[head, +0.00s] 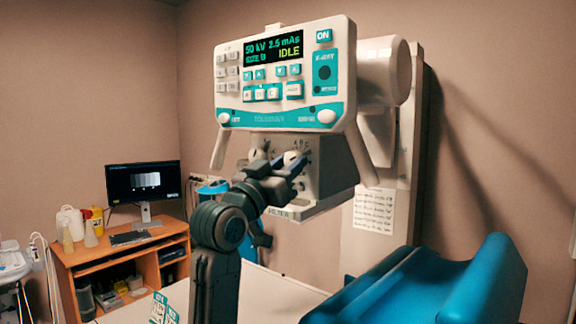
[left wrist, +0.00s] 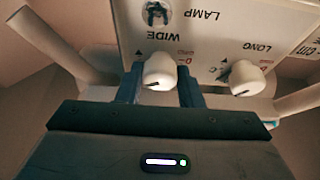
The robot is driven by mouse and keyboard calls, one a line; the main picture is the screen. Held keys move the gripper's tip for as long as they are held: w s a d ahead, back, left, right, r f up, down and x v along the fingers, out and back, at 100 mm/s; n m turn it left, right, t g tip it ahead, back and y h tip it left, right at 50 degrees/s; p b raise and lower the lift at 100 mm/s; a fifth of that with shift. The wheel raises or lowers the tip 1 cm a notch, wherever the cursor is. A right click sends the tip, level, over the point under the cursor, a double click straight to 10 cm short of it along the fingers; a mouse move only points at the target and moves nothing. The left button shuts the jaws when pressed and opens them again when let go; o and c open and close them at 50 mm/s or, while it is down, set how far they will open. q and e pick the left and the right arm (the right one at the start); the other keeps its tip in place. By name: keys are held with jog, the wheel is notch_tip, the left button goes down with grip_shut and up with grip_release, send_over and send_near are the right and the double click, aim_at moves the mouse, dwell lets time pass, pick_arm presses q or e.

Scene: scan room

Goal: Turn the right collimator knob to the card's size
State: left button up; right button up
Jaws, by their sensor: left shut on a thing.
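The right collimator knob (head: 293,158) is a white knob on the collimator's front, under the console. In the left wrist view, which seems upside down, it is the white knob (left wrist: 158,72) beside the word WIDE, with a dark mark on its edge. My left gripper (head: 284,166) is shut on it, one blue-grey finger on each side. The left knob (left wrist: 243,78), by the word LONG, is free. The display (head: 273,49) reads 50 kV, 2.5 mAs, IDLE, and what looks like SIZE B. Teal-and-white cards (head: 163,307) lie low in the head view, their print too small to read.
The console (head: 290,117) hangs just above the knobs, with a slanted handle (head: 218,149) on its left. A blue padded rest (head: 440,285) stands at the lower right. A wooden desk (head: 120,250) with a monitor is at the left. A printed sheet (head: 374,210) hangs behind.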

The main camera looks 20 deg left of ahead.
pick_arm(q)
jog(key=shift+y, duration=0.3)
jog(key=shift+d+r+n+y+p, duration=0.15)
jog(key=shift+n+y+p, duration=0.7)
jog(key=shift+n, duration=0.85)
jog(key=n+y+p, duration=0.1)
jog(key=n, duration=0.1)
jog(key=n+y+p, duration=0.1)
jog(key=n+p, duration=0.1)
jog(key=n, duration=0.1)
jog(key=shift+s+d+r+p, duration=0.1)
jog(key=shift+r+p, duration=0.05)
jog(key=shift+p, duration=0.15)
jog(key=n+y+p, duration=0.1)
jog(key=n, duration=0.1)
jog(key=n+y+p, duration=0.1)
jog(key=n+p, duration=0.1)
jog(key=shift+n+y, duration=0.25)
jog(key=shift+n, duration=0.15)
jog(key=shift+d+n+g+p, duration=0.1)
jog(key=shift+n+g+p, duration=0.2)
jog(key=shift+n+p, duration=0.5)
jog(key=shift+y, duration=0.3)
jog(key=o, duration=0.9)
jog(key=shift+o, duration=0.4)
